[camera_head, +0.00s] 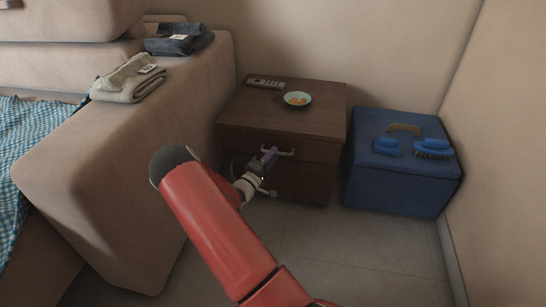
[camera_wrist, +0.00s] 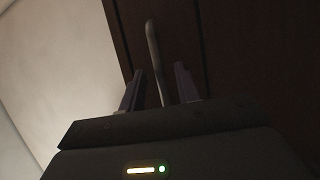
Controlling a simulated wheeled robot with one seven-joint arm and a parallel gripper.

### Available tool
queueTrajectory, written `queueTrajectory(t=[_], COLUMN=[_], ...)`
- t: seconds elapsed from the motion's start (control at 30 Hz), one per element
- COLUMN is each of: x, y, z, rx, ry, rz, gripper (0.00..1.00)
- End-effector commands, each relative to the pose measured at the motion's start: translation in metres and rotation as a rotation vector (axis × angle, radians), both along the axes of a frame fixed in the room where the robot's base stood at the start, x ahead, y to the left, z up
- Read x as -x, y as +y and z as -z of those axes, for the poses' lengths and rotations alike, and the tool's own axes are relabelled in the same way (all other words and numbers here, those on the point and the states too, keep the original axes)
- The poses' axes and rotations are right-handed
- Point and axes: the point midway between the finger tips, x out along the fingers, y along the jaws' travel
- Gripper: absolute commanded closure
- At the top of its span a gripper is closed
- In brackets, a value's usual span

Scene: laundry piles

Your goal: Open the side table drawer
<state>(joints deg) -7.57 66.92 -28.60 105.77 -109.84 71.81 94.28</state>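The side table (camera_head: 320,97) is dark brown wood and stands against the back wall. Its upper drawer (camera_head: 315,148) carries a light metal handle (camera_head: 288,153), and the drawer looks closed. My gripper (camera_head: 270,156) is at the front of this drawer, by the handle. In the wrist view the handle (camera_wrist: 152,50) reaches in between the two fingers of my gripper (camera_wrist: 160,88). The fingers stand apart, with gaps visible beside the handle. A lower drawer front is partly hidden by my arm.
A small bowl (camera_head: 297,99) and a remote (camera_head: 266,83) lie on the table top. The beige sofa (camera_head: 110,165) with folded cloths is on the left. The floor (camera_head: 350,250) in front is clear.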

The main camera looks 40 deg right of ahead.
Motion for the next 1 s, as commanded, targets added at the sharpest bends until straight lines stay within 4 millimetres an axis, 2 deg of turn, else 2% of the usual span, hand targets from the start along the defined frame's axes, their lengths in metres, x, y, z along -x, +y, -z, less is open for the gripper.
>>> queueTrajectory(t=[0.1,0.37,0.63,1.0], x=[-0.002,-0.0026,-0.0026,-0.0023], y=[-0.0079,-0.0094,-0.0092,-0.0073], z=[-0.0011,-0.0019,-0.0018,-0.0015], rx=[0.0,0.0,0.0,-0.001], ry=[0.0,0.0,0.001,0.001], rz=[0.002,0.001,0.001,0.001], gripper=[0.68,0.68,1.0,1.0])
